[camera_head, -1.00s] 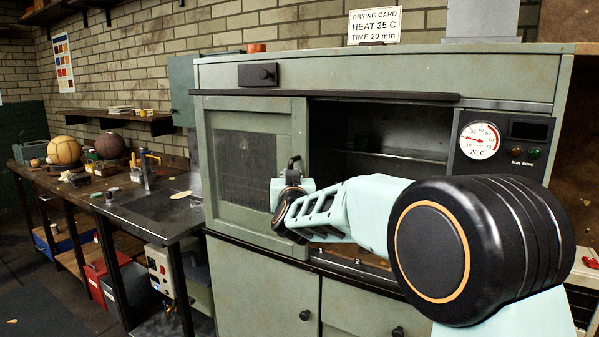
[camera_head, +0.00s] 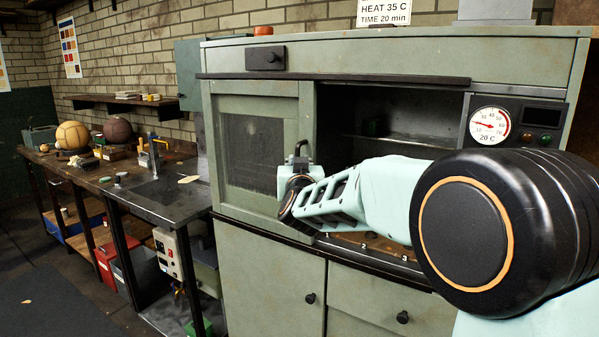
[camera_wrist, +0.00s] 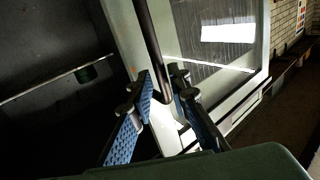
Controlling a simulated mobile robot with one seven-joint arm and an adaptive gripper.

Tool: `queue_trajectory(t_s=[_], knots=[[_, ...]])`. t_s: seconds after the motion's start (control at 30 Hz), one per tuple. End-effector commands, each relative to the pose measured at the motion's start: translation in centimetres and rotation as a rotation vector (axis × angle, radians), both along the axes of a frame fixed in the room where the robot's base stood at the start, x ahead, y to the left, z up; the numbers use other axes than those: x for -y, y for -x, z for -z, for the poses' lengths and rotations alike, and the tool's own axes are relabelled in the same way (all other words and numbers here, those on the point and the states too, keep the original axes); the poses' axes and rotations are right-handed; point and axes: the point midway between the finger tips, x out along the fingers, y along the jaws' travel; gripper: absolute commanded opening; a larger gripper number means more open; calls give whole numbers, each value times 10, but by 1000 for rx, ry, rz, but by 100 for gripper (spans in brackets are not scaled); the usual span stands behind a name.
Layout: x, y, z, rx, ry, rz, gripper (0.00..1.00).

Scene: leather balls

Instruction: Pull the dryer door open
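The dryer is a green cabinet (camera_head: 400,62) with a sliding door (camera_head: 232,197) that has a dark mesh window. The door stands at the left side of the opening, and the dark inside (camera_head: 395,118) shows to its right. My gripper (camera_head: 295,160) is at the door's right edge; the arm hides part of it in the head view. In the wrist view, the blue-padded fingers of my gripper (camera_wrist: 162,82) stand apart on both sides of the lower end of the black bar handle (camera_wrist: 148,32). Firm contact does not show.
A dial (camera_head: 489,125) reading about 20 C is at the cabinet's right. Below are lower doors and drawers with black knobs (camera_head: 403,317). A workbench (camera_head: 150,190) with balls and tools stands to the left.

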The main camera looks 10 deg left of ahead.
Motion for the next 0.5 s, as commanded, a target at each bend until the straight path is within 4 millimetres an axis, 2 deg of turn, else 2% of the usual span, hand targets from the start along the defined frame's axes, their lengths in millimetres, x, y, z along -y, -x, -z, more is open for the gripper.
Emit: queue_trajectory(t_s=[0.3,0.5], knots=[[16,59,-1,2,1,-1,17],[23,83,-1,2,-1,0,17]])
